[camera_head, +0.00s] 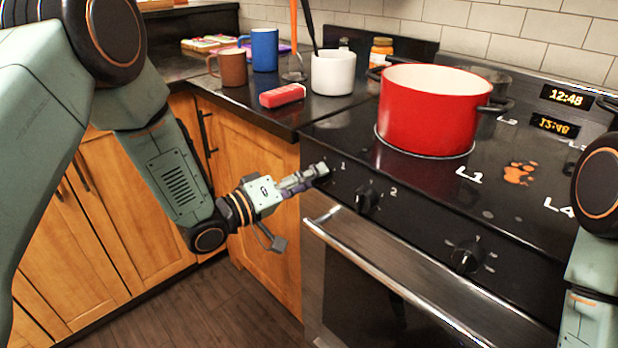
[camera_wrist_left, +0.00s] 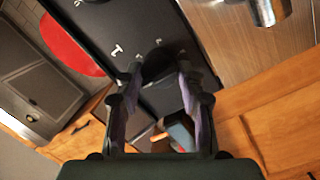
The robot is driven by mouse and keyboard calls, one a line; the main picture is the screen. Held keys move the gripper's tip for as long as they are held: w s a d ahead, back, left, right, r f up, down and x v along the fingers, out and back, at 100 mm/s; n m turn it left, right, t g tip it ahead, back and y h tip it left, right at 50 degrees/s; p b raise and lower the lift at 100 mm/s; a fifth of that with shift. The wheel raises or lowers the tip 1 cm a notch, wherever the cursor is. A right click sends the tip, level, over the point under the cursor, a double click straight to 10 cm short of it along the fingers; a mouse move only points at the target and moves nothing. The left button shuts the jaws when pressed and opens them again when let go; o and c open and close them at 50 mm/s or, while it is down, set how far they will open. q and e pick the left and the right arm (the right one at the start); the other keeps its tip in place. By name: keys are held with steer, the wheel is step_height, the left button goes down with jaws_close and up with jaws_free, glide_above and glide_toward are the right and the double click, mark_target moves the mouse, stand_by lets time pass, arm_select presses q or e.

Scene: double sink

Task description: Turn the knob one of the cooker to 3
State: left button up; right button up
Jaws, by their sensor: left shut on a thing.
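The black cooker (camera_head: 400,212) has a sloping front panel with knobs. Knob one is beside the printed "1" at the panel's left end. In the head view my left gripper (camera_head: 316,173) covers it. In the left wrist view knob one (camera_wrist_left: 160,64) is a dark round shape between the two fingers of my left gripper (camera_wrist_left: 159,76), which is shut on it. Its pointer and setting cannot be read. Knob two (camera_head: 367,198) and a further knob (camera_head: 467,257) stand to the right. My right gripper is out of view; only part of that arm shows at the right edge.
A red pot (camera_head: 428,125) stands on the hob. An oven handle (camera_head: 395,280) runs below the knobs. The left counter holds a brown mug (camera_head: 232,68), a blue mug (camera_head: 264,50), a white utensil pot (camera_head: 333,73) and a red block (camera_head: 283,96). Open floor lies below the cabinets.

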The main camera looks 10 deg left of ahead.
arm_select(q)
steer(key=shift+s+d+r+m+t+y+p, duration=0.1)
steer(key=shift+m+t+y, duration=0.35)
steer(key=shift+m, duration=5.05)
steer(key=shift+w+d+m+t+y+p, duration=0.1)
steer(key=shift+m+t+y, duration=0.4)
steer(key=shift+m, duration=5)
steer(key=shift+s+d+r+m+t+y+p, duration=0.15)
steer(key=shift+m+y, duration=0.6)
steer(key=shift+m, duration=4.75)
steer(key=shift+f, duration=0.1)
